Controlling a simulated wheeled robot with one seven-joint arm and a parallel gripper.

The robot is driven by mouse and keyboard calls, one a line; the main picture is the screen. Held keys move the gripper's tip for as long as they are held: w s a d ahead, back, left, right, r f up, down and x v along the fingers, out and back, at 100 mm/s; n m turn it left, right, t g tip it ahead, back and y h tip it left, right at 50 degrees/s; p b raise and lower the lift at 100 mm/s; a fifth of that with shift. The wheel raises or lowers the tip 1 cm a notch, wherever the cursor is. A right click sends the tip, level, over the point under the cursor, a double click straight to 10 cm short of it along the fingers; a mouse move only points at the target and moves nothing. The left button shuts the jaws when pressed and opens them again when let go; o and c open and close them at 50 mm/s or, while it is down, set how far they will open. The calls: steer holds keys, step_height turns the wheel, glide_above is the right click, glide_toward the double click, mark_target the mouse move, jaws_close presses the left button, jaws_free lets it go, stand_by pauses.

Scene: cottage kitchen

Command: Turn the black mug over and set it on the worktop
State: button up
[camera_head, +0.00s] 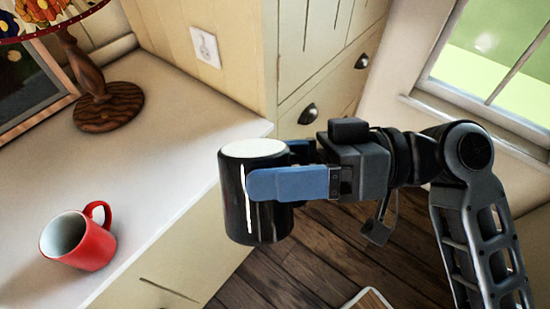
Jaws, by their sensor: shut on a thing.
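The black mug (238,205) is in the head view, held in the air beside the front edge of the worktop (170,130). My gripper (272,178) reaches in from the right and is shut on its sides, with a blue finger across the near side. The mug stands roughly vertical. A pale, flat-looking disc shows at its top, and I cannot tell for sure whether this is its base or its mouth. I see no handle. The far finger is mostly hidden behind the mug.
A red mug (90,248) lies tilted on the worktop at the lower left. A lamp with a wooden base (110,105) and a dark framed thing (30,90) are at the back left. The worktop's middle is clear. Drawers (325,85) and a window (495,60) lie beyond.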

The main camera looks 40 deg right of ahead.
steer(key=m, duration=0.6)
steer(key=shift+m, duration=0.4)
steer(key=m, duration=0.6)
steer(key=shift+m, duration=0.4)
steer(key=m, duration=0.6)
steer(key=shift+m, duration=0.4)
